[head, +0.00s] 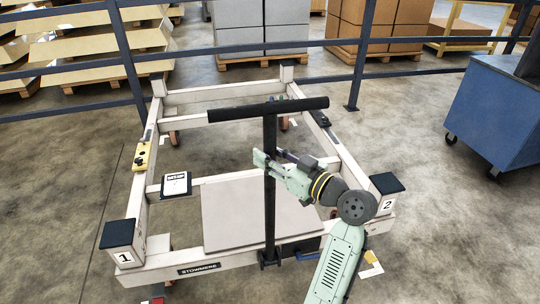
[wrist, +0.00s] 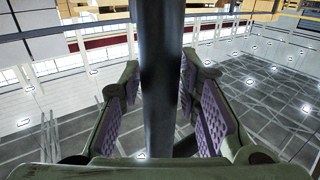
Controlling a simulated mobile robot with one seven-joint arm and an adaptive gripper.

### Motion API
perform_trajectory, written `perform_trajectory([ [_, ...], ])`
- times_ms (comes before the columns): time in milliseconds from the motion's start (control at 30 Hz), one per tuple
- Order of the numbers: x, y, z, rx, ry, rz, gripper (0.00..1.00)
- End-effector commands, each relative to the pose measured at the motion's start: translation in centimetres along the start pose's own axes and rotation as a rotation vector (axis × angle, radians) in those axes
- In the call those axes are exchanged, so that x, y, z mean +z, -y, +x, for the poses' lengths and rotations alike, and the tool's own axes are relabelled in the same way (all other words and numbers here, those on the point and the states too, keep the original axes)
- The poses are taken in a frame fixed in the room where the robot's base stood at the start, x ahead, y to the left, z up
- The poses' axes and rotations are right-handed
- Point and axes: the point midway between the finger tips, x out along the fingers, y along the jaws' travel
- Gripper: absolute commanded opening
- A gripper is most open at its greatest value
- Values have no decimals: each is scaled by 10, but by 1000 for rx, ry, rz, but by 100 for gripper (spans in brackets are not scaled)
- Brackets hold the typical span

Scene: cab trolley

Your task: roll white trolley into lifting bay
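The white trolley (head: 165,262) is a low frame labelled STOWMERE with corner posts 1 and 2, black pads, small casters and a flat panel. A black upright post (head: 270,205) with a crossbar handle (head: 268,109) stands at its near side. My gripper (head: 268,160) is at the post below the crossbar. In the wrist view the post (wrist: 161,80) runs between my gripper's two fingers (wrist: 161,105), with floor visible between the post and both purple pads. The gripper looks open around the post; contact at the fingertips is unclear. I cannot identify the lifting bay with certainty.
A dark blue railing (head: 215,48) crosses behind the trolley, with pallets of boxes (head: 262,25) beyond. A blue wheeled cabinet (head: 500,118) stands at the right. White and yellow floor marks (head: 371,266) lie near post 2. The floor at the left is clear.

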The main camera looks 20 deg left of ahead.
Motion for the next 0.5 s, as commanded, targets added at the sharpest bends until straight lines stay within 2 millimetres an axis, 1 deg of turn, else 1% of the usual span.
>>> perform_trajectory([
  [67,0,0,0,0,0,0,23],
  [400,0,0,0,0,0,0,0],
  [500,0,0,0,0,0,0,0],
])
